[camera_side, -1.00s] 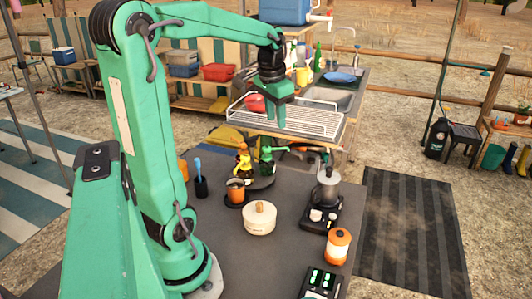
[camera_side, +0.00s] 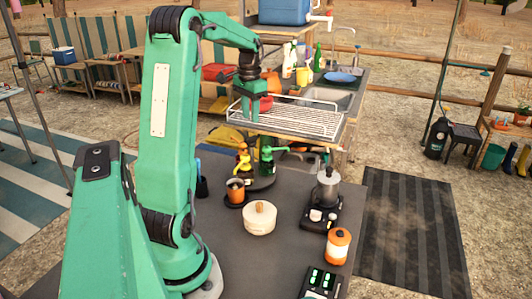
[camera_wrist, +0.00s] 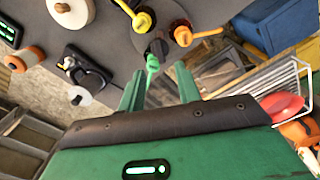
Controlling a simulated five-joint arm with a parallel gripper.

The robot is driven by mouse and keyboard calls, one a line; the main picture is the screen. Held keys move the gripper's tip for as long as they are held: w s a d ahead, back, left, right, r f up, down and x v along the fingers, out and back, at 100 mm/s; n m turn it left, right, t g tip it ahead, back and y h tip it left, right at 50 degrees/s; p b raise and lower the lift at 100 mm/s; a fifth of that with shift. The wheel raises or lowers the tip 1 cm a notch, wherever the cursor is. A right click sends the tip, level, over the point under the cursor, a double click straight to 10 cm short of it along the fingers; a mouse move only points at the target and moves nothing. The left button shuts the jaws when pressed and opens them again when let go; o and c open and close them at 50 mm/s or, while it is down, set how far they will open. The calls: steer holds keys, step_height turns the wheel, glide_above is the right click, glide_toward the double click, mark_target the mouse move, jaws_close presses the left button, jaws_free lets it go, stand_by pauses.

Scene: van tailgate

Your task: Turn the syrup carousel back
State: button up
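The syrup carousel is a dark round disc (camera_side: 262,184) at the table's far edge, also in the wrist view (camera_wrist: 168,18). On it stand a yellow-topped bottle (camera_side: 243,162) and a green-topped bottle (camera_side: 266,157).
A moka pot (camera_side: 328,188) on a burner and an orange jar (camera_side: 338,246) are to the right. A wire dish rack (camera_side: 300,120) lies behind the table.

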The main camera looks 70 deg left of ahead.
steer(key=shift+f, duration=3.7)
jaws_close()
